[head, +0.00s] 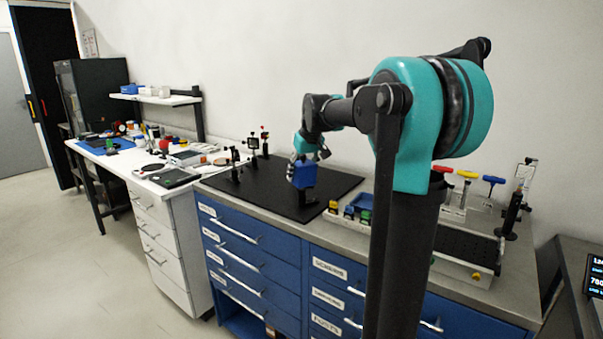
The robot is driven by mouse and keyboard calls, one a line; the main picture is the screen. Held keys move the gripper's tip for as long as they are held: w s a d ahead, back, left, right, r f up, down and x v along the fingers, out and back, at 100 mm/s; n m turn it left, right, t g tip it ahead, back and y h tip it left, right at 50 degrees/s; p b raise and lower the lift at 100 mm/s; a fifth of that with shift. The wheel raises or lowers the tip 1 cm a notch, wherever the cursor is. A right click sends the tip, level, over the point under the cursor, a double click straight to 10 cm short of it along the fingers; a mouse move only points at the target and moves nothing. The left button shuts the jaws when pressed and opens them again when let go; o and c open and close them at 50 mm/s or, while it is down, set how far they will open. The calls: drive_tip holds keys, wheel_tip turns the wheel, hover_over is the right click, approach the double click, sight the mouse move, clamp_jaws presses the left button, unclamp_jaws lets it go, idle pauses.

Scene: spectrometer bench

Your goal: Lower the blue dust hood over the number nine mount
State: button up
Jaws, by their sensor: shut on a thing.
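My gripper (306,155) points down over the black breadboard on the blue-drawer bench. It is shut on the blue dust hood (303,175), a small box-like cover, gripped at its top. The hood looks roughly upright. A dark piece (307,197) shows just under the hood, close to the breadboard. I cannot tell whether this is the number nine mount, or whether the hood is around it or above it. No mount number is readable. Several black optical mounts (252,143) stand along the breadboard's left and back edge.
The black breadboard (335,185) has bare room around the hood. To its right is a holder with yellow, blue and green small blocks (349,211). Yellow, red and blue T-handled tools (467,174) stand farther right. A white cluttered desk (143,165) is at left.

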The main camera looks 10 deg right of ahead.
drive_tip(key=shift+f, duration=0.1)
drive_tip(key=o, duration=1.1)
drive_tip(key=shift+o, duration=0.2)
drive_tip(key=v, duration=1.2)
